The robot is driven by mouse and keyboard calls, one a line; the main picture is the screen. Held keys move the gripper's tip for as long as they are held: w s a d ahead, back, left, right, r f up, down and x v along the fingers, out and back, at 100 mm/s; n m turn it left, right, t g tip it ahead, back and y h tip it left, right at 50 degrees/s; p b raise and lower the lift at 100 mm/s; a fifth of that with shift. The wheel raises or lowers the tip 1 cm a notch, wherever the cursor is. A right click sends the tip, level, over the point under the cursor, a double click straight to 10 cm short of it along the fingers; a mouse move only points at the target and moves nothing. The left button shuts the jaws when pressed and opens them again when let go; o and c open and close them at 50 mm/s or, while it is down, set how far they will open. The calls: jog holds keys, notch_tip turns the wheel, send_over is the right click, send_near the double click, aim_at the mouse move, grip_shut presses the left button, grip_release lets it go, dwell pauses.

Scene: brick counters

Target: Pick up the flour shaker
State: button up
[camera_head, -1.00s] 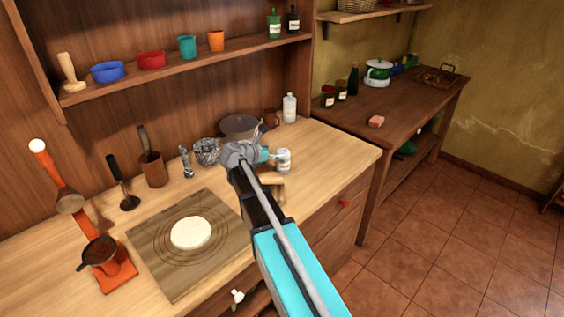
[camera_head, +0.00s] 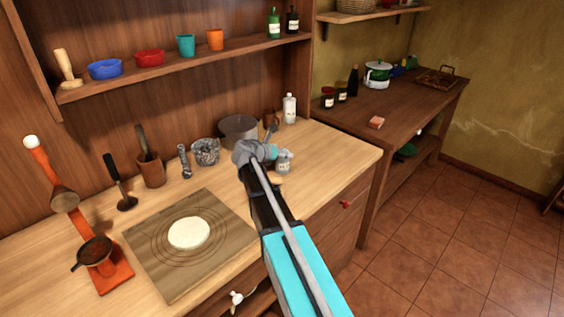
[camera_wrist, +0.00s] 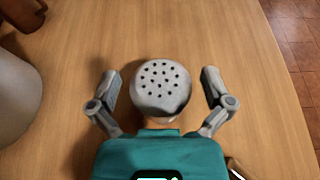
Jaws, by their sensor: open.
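The flour shaker (camera_wrist: 162,88) has a round, grey top with several dark holes. In the wrist view it stands upright on the wooden counter, between the two fingers of my gripper (camera_wrist: 160,84). One finger is on each side with a visible gap, so my gripper is open around it and not closed on it. In the head view the shaker (camera_head: 284,163) shows just right of my gripper (camera_head: 271,155), near the counter's right end. My arm hides part of the counter there.
A dark pot (camera_head: 238,127) and a white bottle (camera_head: 290,108) stand behind the shaker. A wire-like bowl (camera_head: 206,152) is to the left. A board (camera_head: 155,270) with dough (camera_head: 189,233) lies at the front left. The counter's edge is close on the right.

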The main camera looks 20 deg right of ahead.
jog(key=c, duration=1.1)
jog(key=shift+r, duration=0.15)
jog(key=shift+r+p, duration=0.95)
jog(key=shift+p, duration=0.15)
jog(key=s+a+r+p, duration=0.2)
jog(key=s+r+p, duration=0.1)
jog(key=s, duration=0.1)
jog(key=s+a+r+p, duration=0.2)
jog(key=s+r+p, duration=0.2)
jog(key=s+a+r+p, duration=0.1)
jog(key=s+r+p, duration=0.2)
jog(key=s, duration=0.1)
jog(key=shift+s+a+r+p, duration=0.4)
